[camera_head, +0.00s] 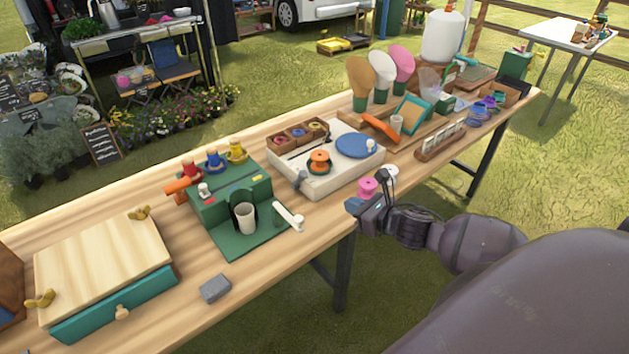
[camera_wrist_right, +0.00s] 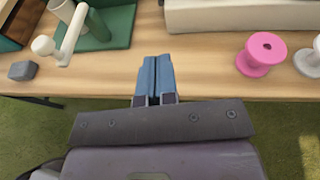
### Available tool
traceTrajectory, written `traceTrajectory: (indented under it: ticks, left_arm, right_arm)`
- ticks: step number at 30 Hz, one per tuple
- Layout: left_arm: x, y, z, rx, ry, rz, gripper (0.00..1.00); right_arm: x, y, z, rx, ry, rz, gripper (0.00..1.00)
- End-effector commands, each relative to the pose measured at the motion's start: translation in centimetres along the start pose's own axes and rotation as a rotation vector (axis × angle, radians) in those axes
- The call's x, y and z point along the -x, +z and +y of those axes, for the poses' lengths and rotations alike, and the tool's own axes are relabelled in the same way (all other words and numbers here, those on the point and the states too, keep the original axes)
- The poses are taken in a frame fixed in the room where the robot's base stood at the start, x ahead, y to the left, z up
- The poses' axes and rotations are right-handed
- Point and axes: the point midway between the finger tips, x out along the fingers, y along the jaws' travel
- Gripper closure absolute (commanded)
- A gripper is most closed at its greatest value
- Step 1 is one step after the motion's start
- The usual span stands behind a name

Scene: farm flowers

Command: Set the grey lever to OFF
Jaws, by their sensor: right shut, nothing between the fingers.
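A small grey lever (camera_head: 299,181) stands at the front left corner of the white machine (camera_head: 325,180); its ON and OFF marks are too small to read. My right gripper (camera_head: 354,205) is shut and empty at the table's front edge, to the right of and nearer than the lever, apart from it. In the right wrist view the blue fingertips (camera_wrist_right: 155,72) are together just over the table edge. The white machine's front wall (camera_wrist_right: 235,16) lies beyond them, and the grey lever does not show clearly there. My left gripper is not in view.
A green dispenser (camera_head: 231,198) with a white handle (camera_head: 289,215) and a cup (camera_head: 245,216) stands left of the machine. A pink spool (camera_head: 367,188) stands close to my right gripper. A grey block (camera_head: 215,288) lies near the front edge.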

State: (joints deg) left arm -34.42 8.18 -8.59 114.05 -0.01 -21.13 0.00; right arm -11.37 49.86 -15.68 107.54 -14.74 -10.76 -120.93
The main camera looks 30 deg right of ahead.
Motion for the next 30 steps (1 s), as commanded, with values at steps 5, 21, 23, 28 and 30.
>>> traceTrajectory:
  ticks: [5,21,23,28,30]
  left_arm:
    - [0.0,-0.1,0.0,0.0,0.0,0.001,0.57]
    - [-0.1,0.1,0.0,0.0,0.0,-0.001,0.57]
    - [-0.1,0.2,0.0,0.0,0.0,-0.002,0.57]
    - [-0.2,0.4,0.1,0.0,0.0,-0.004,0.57]
    - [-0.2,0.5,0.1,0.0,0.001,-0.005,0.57]
  right_arm:
    - [-0.1,0.5,-0.3,0.069,0.004,-0.004,1.0]
    - [-2.3,0.5,-0.3,0.063,0.003,-0.005,1.0]
    - [-3.2,0.5,-0.3,0.064,0.003,-0.006,1.0]
    - [-6.0,0.5,-0.3,0.062,0.003,-0.005,1.0]
    - [-7.1,0.5,-0.3,0.063,0.003,-0.005,1.0]
